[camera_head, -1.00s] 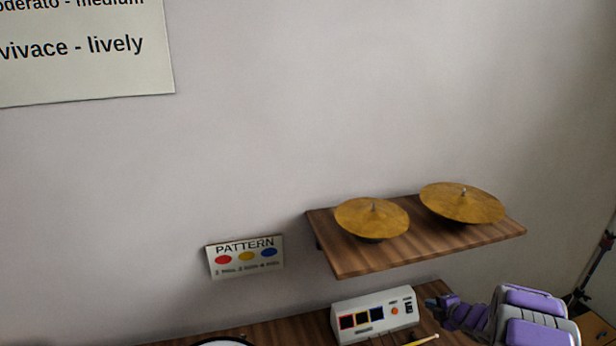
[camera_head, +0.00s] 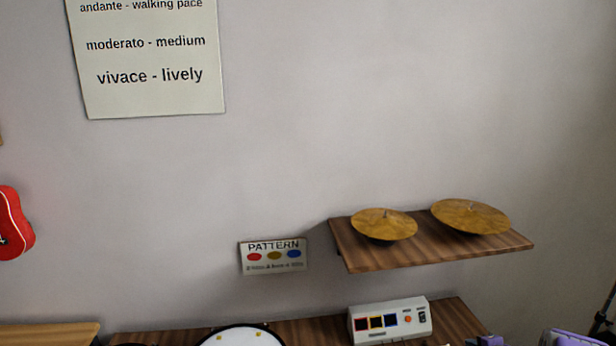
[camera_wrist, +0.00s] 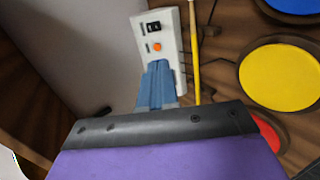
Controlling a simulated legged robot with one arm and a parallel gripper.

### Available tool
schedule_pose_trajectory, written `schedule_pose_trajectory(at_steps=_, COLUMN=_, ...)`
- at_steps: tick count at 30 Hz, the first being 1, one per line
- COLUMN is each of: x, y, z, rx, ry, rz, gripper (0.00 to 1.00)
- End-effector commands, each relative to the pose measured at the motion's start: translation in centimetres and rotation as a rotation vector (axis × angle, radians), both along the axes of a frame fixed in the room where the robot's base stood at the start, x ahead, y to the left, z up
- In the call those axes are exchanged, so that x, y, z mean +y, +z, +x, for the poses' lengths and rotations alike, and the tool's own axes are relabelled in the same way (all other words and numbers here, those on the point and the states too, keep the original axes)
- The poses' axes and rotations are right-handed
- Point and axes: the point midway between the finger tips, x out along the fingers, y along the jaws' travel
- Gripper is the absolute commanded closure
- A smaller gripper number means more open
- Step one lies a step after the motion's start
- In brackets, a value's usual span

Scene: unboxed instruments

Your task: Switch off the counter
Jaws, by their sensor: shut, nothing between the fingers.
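The counter (camera_head: 390,320) is a pale box on the wooden desk under the wall shelf. Its sloped front has three dark display windows with coloured frames, an orange button and a black rocker switch (camera_head: 422,317). In the wrist view the counter (camera_wrist: 173,30) shows beyond my gripper, with the black switch (camera_wrist: 153,28) above the orange button (camera_wrist: 154,47). My gripper (camera_wrist: 157,66) is shut and empty, its blue fingers in front of the counter's display part, which they hide. I cannot tell whether they touch it. In the head view only purple parts of my arm show at the bottom right.
A yellow drumstick (camera_wrist: 195,70) lies close beside the counter. Yellow (camera_wrist: 283,75) and blue (camera_wrist: 298,5) round pads lie to the right in the wrist view. A shelf (camera_head: 440,253) with two cymbals (camera_head: 384,223) overhangs the counter. A drum (camera_head: 240,336) stands left of it.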

Motion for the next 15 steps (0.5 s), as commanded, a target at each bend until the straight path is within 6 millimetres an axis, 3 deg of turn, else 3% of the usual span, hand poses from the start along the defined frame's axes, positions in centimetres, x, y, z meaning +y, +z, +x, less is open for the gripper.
schedule_pose_trajectory(at_steps=15, x=-0.8, y=6.8, z=-0.1, rx=0.079, ry=-0.275, rz=-0.012, gripper=1.0)
